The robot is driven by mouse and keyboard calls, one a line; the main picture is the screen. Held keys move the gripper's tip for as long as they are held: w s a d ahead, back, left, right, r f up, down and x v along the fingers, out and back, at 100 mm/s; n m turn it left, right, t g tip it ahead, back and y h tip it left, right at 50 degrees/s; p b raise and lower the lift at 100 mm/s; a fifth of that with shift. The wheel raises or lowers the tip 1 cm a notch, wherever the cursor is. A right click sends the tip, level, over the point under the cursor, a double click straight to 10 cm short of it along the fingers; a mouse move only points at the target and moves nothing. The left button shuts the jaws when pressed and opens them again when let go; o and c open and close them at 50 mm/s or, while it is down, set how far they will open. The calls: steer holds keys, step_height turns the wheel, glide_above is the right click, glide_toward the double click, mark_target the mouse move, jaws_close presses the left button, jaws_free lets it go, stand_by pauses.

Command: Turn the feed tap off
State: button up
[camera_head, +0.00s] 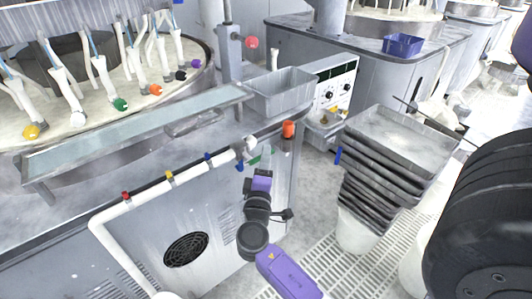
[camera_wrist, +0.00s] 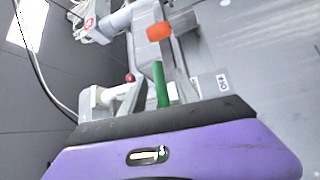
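A white pipe (camera_head: 140,197) runs along the upper edge of the grey cabinet, with small red, yellow and blue handles on it. A green tap handle (camera_head: 263,155) is at its right end, just beyond my gripper (camera_head: 258,168). In the wrist view the green handle (camera_wrist: 161,86) stands between the two fingers of my gripper (camera_wrist: 158,92). The fingers are apart, one on each side; I cannot tell whether either touches it. An orange piece (camera_wrist: 158,31) is farther along the same fitting; it also shows in the head view (camera_head: 288,129). Which handle is the feed tap is not marked legibly.
A grey tray bin (camera_head: 281,93) and a control panel (camera_head: 336,90) stand behind the pipe's end. A stack of grey trays (camera_head: 402,136) is to the right. A red ball knob (camera_head: 252,42) stands on a post behind. Grated floor lies between.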

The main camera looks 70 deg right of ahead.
steer(key=shift+x, duration=0.8)
jaws_close()
stand_by(0.9)
